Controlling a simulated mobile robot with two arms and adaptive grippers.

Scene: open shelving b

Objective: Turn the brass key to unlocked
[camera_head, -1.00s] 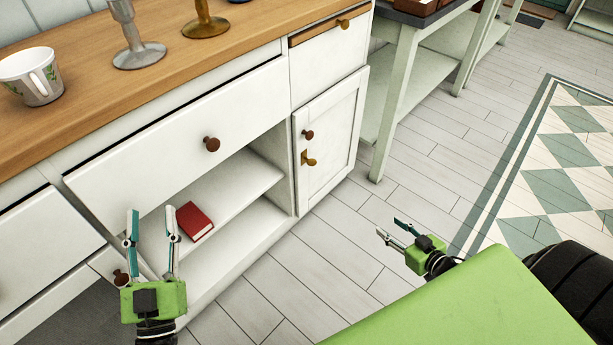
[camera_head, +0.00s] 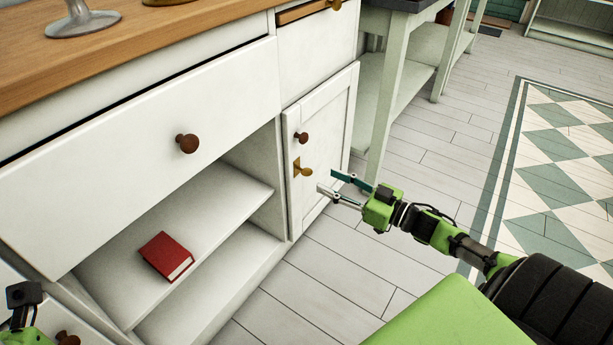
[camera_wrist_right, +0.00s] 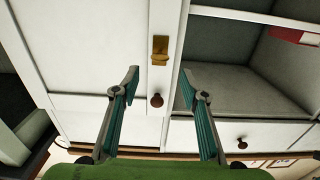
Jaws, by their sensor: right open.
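The brass key (camera_head: 302,170) sits in a brass plate on the white cabinet door (camera_head: 322,140), below a round brown knob (camera_head: 301,138). My right gripper (camera_head: 326,182) is open and empty, just right of the key in the head view and apart from it. In the right wrist view the key (camera_wrist_right: 160,48) lies beyond the open fingertips (camera_wrist_right: 160,82), between them sideways, with the knob (camera_wrist_right: 157,100) nearer. Only part of my left gripper (camera_head: 22,300) shows at the lower left edge; its fingers are not clear.
A red book (camera_head: 166,257) lies on the open shelf (camera_head: 215,200) left of the door. A large drawer (camera_head: 130,150) with a brown knob is above that shelf. A pale table (camera_head: 388,100) stands right of the cabinet. The plank floor (camera_head: 330,270) is clear.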

